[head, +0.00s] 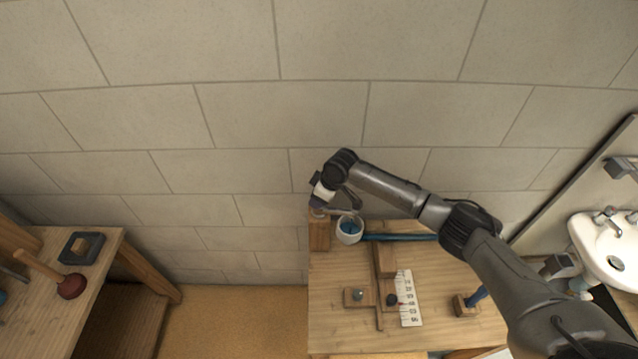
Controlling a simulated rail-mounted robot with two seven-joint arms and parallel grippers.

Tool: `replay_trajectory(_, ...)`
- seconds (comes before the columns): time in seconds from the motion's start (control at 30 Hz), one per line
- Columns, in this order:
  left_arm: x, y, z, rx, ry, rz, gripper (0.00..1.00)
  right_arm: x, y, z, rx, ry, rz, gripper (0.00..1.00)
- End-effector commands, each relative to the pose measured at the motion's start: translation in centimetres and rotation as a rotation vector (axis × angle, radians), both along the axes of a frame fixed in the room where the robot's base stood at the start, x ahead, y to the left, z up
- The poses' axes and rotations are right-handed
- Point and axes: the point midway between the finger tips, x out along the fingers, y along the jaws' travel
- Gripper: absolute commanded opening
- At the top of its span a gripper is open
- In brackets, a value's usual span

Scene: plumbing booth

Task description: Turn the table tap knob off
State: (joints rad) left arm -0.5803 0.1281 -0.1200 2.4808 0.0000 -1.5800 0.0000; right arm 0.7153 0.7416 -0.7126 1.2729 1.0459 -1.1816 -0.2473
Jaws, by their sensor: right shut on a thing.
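My right gripper (318,204) is at the back left corner of the wooden table (335,335), pointing down over a wooden block (319,236). It is shut on what seems to be the tap knob on top of that block. The gripper and wrist hide most of the knob, so its turn angle cannot be told. A white cup (349,239) with blue inside stands just right of the block. My left gripper is out of view.
A blue pipe (400,237) runs along the table's back. A wooden fixture (385,261), a white marked plate (408,305) and a small block with a metal piece (358,297) lie in front. A sink (600,240) is at right; a plunger (70,286) lies on the left bench.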

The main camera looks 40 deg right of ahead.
Motion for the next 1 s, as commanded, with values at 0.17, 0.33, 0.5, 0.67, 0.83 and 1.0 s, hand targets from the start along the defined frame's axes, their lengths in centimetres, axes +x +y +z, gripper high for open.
replay_trajectory(0.17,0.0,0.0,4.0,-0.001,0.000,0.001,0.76,0.0,0.2,0.9,0.002,0.001,-0.160,0.27)
replay_trajectory(0.33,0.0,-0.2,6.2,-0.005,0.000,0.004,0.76,0.0,0.2,0.7,0.003,0.001,-0.305,0.27)
replay_trajectory(0.5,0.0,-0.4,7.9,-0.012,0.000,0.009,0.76,0.0,0.2,0.6,0.003,0.001,-0.423,0.27)
replay_trajectory(0.67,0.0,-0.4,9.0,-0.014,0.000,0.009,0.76,0.1,0.1,0.4,0.003,-0.001,-0.505,0.27)
replay_trajectory(0.83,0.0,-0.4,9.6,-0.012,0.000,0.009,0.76,0.1,0.1,0.3,0.003,0.000,-0.563,0.27)
replay_trajectory(1.0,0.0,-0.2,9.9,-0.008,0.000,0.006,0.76,0.1,0.1,0.2,0.002,0.000,-0.591,0.27)
